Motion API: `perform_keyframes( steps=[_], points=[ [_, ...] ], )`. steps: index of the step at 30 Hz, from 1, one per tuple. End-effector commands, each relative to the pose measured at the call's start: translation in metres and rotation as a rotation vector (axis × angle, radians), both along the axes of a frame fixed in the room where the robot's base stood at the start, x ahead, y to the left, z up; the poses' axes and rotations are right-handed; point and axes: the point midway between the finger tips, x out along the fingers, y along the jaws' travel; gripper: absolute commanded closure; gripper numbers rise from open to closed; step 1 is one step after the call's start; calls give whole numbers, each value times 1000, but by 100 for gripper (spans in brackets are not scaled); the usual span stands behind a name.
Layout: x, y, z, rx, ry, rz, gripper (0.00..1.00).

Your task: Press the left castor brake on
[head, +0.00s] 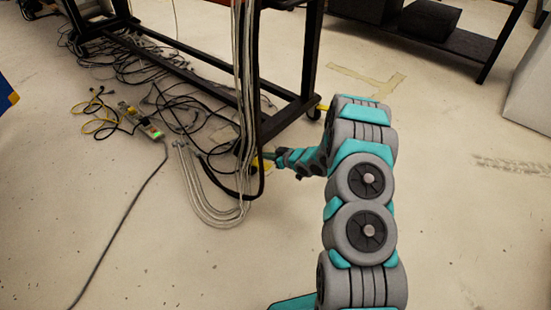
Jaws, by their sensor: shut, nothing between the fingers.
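A black wheeled rack (290,112) stands at the upper middle. At its near left foot is the left castor, mostly hidden behind hanging cables and my gripper. A yellow part there (262,165), apparently the castor's brake pedal, shows low by the floor. My gripper (272,157) is shut and empty, pointing left, with its tip right by the yellow part. I cannot tell whether they touch or whether the pedal is up or down. Another castor with a yellow part (322,107) shows at the rack's right foot, partly behind my arm.
Grey and black cables (210,190) hang from the rack and loop on the floor to its left. A power strip (140,122) lies farther left. A dark shelf (470,45) stands at upper right. The floor at right is clear.

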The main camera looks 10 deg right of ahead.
Motion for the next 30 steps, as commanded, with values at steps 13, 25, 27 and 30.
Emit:
perform_keyframes(
  steps=[13, 25, 27, 30],
  points=[
    [-10, -6, -38, 2, 1, 0, 100],
    [-10, -7, -39, 7, -5, 0, 100],
    [-11, -7, -40, 13, -15, -1, 100],
    [-12, -9, -42, 25, -33, 0, 100]
  ],
)
